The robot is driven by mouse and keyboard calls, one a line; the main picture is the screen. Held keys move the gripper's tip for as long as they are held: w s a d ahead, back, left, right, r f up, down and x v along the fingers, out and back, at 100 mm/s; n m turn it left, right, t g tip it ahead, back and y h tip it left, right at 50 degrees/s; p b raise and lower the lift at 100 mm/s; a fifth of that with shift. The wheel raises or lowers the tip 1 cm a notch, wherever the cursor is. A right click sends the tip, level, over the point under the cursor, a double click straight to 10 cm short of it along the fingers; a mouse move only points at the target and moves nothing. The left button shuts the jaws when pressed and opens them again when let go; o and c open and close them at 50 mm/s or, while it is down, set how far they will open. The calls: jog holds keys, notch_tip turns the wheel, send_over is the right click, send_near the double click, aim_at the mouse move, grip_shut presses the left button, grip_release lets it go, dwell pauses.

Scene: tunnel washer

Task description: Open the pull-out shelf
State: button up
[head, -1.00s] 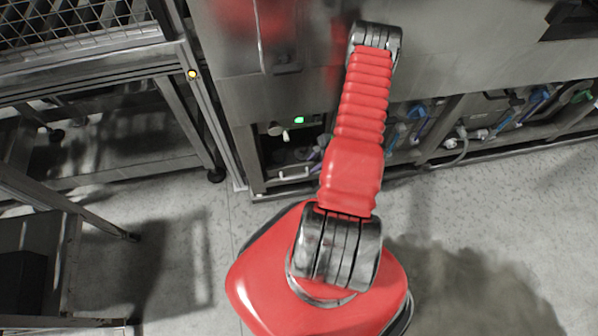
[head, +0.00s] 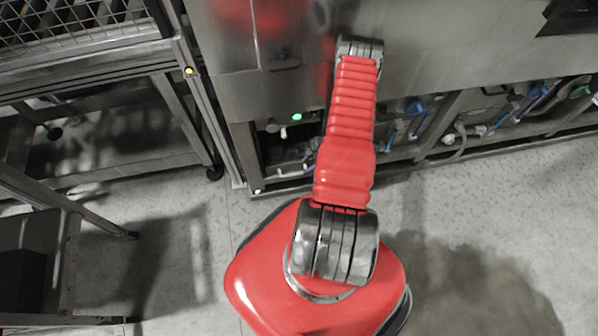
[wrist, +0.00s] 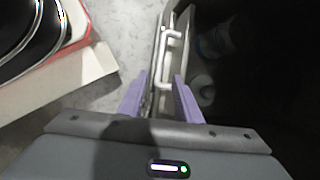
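The pull-out shelf shows in the wrist view as a dark bay with a pale front edge (wrist: 156,50) and a white bar handle (wrist: 171,60) on it. My gripper (wrist: 161,80) has two purple fingers standing apart, with the lower end of the handle in the gap between them. I see no finger pressed on the handle; the depth between them is unclear. In the head view the shelf's pale handle (head: 290,172) shows low in the machine's bottom opening, left of my red arm. My arm largely hides the gripper there.
A metal frame post (head: 205,110) stands close on the left. Hoses and fittings (head: 460,130) fill the bays to the right. The floor in front is clear.

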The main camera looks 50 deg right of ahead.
aim_at(297, 173)
jog(key=shift+x, duration=4.25)
jog(key=shift+c, duration=0.5)
grip_shut()
